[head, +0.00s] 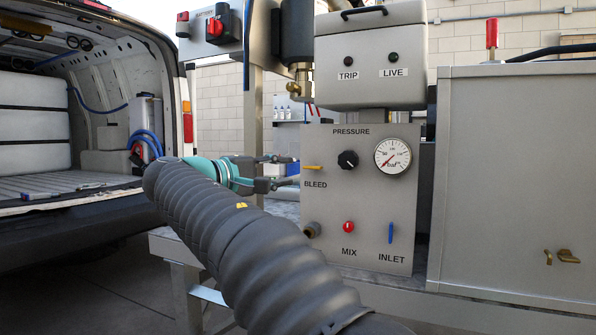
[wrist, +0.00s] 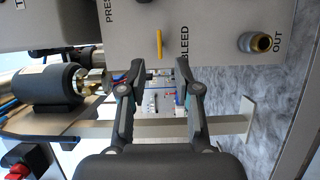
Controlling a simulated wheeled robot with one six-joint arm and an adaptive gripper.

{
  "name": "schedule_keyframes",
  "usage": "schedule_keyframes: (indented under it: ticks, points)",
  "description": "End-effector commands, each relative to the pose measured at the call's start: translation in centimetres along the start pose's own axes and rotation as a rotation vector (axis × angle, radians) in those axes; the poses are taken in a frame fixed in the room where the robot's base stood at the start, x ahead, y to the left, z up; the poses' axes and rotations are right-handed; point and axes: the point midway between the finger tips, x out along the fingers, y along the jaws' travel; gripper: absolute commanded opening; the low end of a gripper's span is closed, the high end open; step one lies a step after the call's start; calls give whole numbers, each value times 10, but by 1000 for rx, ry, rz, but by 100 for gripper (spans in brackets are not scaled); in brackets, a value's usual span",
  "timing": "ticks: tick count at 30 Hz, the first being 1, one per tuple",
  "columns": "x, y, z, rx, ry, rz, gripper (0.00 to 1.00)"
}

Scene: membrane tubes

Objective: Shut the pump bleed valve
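The bleed valve has a small yellow-orange lever (head: 313,167) above the BLEED label on the grey pump panel (head: 330,215). The lever lies horizontal, along the line of the label. It also shows in the wrist view as a thin yellow bar (wrist: 159,44), just beyond the fingertips and between their lines. My gripper (head: 283,171) is left of the lever in the head view, pointing at the panel. My own arm hides part of the panel's lower left.
The panel also has a black PRESSURE knob (head: 348,159), a gauge (head: 393,156), a red MIX knob (head: 348,227) and a blue upright INLET lever (head: 391,232). A grey cabinet (head: 515,180) stands at right, an open van (head: 70,150) at left.

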Motion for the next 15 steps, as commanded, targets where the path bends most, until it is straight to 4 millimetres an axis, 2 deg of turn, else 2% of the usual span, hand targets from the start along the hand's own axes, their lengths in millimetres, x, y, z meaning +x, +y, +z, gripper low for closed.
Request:
schedule_keyframes:
  ticks: [1,6,15]
  points:
    - [-8,0,0,0,2,0,32]
    - [-23,0,0,0,1,0,32]
    - [-27,0,0,0,0,0,32]
